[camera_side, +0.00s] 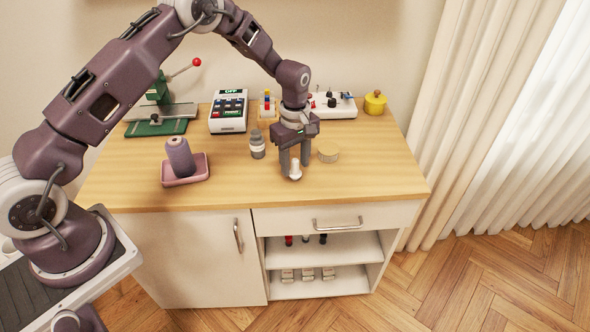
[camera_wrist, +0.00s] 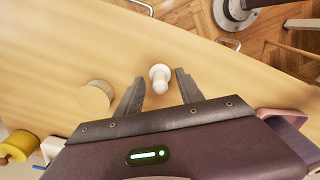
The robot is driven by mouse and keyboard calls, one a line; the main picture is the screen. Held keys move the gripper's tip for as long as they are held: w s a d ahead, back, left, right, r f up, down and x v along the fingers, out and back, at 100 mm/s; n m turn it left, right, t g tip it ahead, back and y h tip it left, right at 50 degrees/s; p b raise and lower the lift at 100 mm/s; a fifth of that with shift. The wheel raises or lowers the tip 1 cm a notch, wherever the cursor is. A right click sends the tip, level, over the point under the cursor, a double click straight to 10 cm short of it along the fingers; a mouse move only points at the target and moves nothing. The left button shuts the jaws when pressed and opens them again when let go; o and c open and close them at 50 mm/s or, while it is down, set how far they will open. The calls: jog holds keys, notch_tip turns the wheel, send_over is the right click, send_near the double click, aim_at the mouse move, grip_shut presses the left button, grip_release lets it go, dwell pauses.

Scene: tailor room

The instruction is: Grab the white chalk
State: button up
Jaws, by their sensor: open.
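The white chalk (camera_side: 295,170) is a small pale piece standing on the wooden tabletop near its front middle. In the wrist view the chalk (camera_wrist: 159,78) lies between the two fingers, around their tips, with a gap on each side. My gripper (camera_side: 294,166) points down over it with its fingers apart. In the wrist view my gripper (camera_wrist: 157,80) is open and empty. In the side view the fingers partly hide the chalk, and I cannot tell their exact height above the table.
A round wooden disc (camera_side: 328,154) sits close to the right finger. A small grey bottle (camera_side: 257,146) stands to the left. A yellow pot (camera_side: 375,102) is at back right. The front right tabletop is clear.

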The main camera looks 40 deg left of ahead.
jog(key=shift+c, duration=0.4)
grip_shut()
